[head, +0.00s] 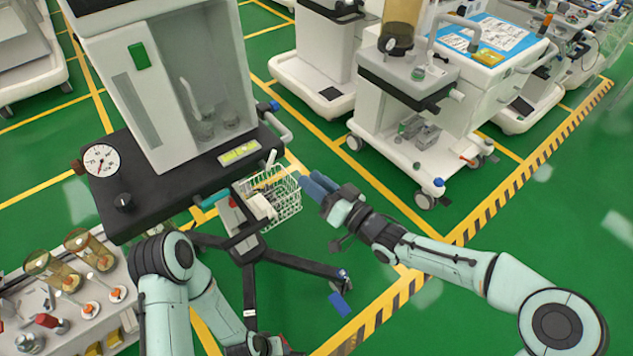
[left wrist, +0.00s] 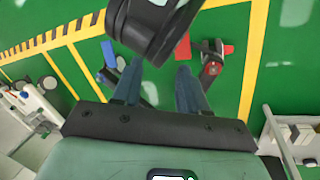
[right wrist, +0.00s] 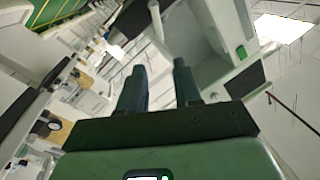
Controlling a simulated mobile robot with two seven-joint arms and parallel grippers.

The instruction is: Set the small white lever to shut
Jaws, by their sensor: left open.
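A small whitish lever (head: 271,159) stands at the right edge of the near machine's black shelf, just above a white wire basket; it is too small to tell its setting. My right gripper (head: 318,185) is to the right of the basket, apart from the lever, with blue fingers pointing left. In the right wrist view my right gripper's fingers (right wrist: 160,85) are apart with nothing between them. In the left wrist view my left gripper (left wrist: 158,85) is open and empty over the floor, with a dark arm part close in front. The lever is not clear in either wrist view.
Another cart (head: 440,140) stands at the back right. Green floor between them is clear.

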